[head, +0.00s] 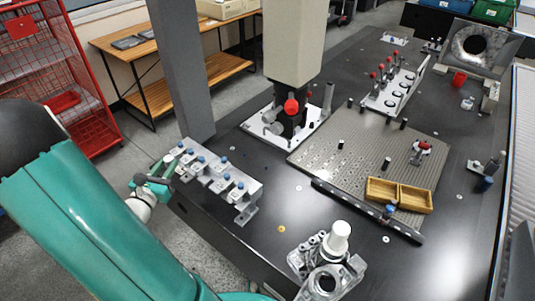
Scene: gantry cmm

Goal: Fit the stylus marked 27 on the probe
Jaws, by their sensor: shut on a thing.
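A grey stylus rack (243,207) stands at the near left edge of the black table, with several blue-topped styli in it. The numbers on them are too small to read, so I cannot tell which is 27. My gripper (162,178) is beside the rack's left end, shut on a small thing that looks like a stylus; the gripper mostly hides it. The probe (288,122) appears as a dark part under the pale gantry column (292,45), with a red ball at its front. It is well to the right of my gripper and farther back.
A grey gantry leg (185,70) rises just behind the rack. A perforated plate (345,155) bears a wooden tray (398,204). A dark bar (365,211) lies in front. A metal fixture with a white knob (338,238) stands at the near edge.

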